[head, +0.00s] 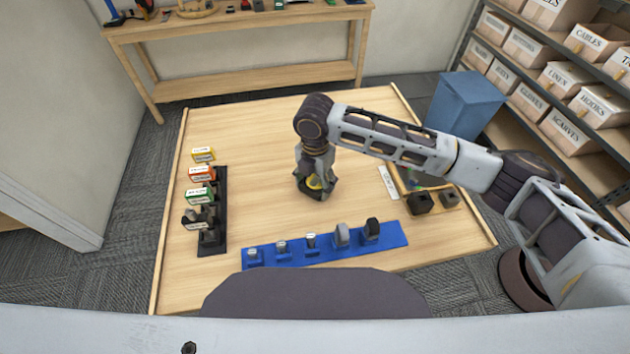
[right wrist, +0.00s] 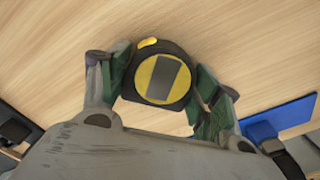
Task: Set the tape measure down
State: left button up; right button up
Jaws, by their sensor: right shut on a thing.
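The tape measure (right wrist: 163,78) is round, black and yellow with a grey panel on its face. In the right wrist view it sits between the green-padded fingers of my right gripper (right wrist: 160,85), which is shut on it. My left gripper is not in view.
A blue strip (head: 325,245) holding several grey and black items lies at the table's front. A black rack (head: 220,215) with small coloured boxes stands at the left. Dark blocks (head: 420,204) and a tray are at the right. The tabletop around my gripper is clear.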

aim_at(315, 182)
jog(key=shift+f, duration=0.1)
jog(key=o, duration=1.2)
jog(key=shift+r+b, duration=0.4)
jog(key=shift+r, duration=5.7)
